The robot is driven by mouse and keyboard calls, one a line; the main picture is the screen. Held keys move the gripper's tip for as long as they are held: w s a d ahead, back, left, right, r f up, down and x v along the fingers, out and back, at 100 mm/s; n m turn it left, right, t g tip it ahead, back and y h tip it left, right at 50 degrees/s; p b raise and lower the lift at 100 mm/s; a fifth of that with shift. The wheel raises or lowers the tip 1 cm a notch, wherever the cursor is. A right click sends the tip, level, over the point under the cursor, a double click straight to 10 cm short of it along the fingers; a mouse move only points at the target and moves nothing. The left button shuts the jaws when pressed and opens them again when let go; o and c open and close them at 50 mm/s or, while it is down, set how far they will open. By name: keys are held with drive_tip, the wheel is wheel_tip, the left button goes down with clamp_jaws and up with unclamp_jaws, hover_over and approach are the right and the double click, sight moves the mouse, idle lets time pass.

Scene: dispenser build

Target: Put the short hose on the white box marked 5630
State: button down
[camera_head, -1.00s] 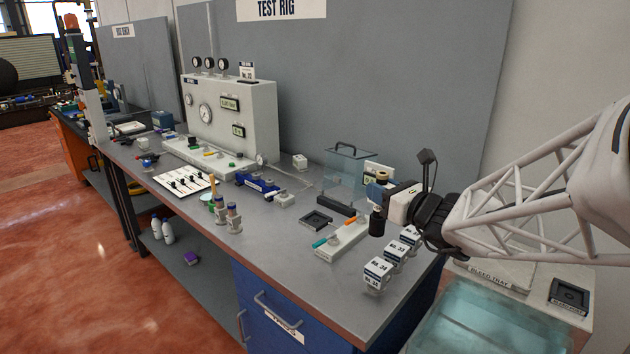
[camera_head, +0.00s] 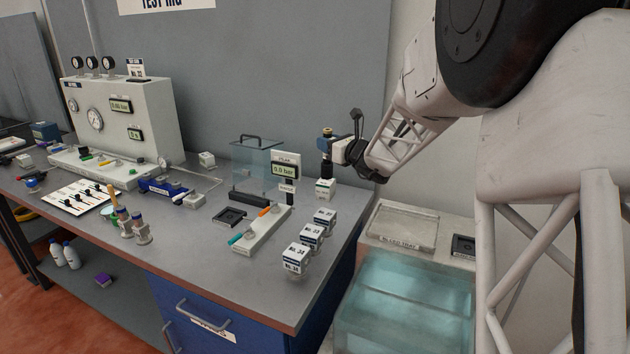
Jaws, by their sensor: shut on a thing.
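My gripper (camera_head: 337,150) is above the back right part of the bench. It is shut on a dark upright cylinder (camera_head: 326,169) with a gold and blue top. I cannot tell whether this is the short hose. A small white box with a green mark (camera_head: 325,189) stands just below the cylinder; whether they touch is unclear. White boxes with dark labels stand in a row in front: a near one (camera_head: 296,258), a middle one (camera_head: 311,236) and a far one (camera_head: 324,217). I cannot read 5630 on any box.
A white strip (camera_head: 262,231) with teal and orange pieces lies left of the boxes, beside a black tray (camera_head: 229,216). A clear shield (camera_head: 256,169) and a pressure display (camera_head: 285,170) stand behind. A bleed tray (camera_head: 403,228) and a clear tank (camera_head: 405,305) are at right.

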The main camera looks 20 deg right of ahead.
wheel_tip(320, 180, down, 6)
drive_tip(key=w+d, duration=0.2)
drive_tip(key=shift+d+r+h, duration=0.15)
drive_tip(key=shift+d+h, duration=0.15)
drive_tip(key=shift+d, duration=0.1)
drive_tip(key=shift+w, duration=0.1)
drive_tip(key=w+d, duration=0.2)
drive_tip(key=w, duration=0.5)
drive_tip(key=w+d+f, duration=0.1)
drive_tip(key=w+d, duration=0.1)
drive_tip(key=w, duration=0.6)
drive_tip(key=shift+w+f, duration=0.25)
drive_tip(key=shift+f, duration=1.75)
drive_tip(key=shift+f, duration=0.1)
drive_tip(key=c, duration=0.8)
unclamp_jaws()
drive_tip(key=shift+f, duration=0.1)
drive_tip(key=shift+c, duration=0.2)
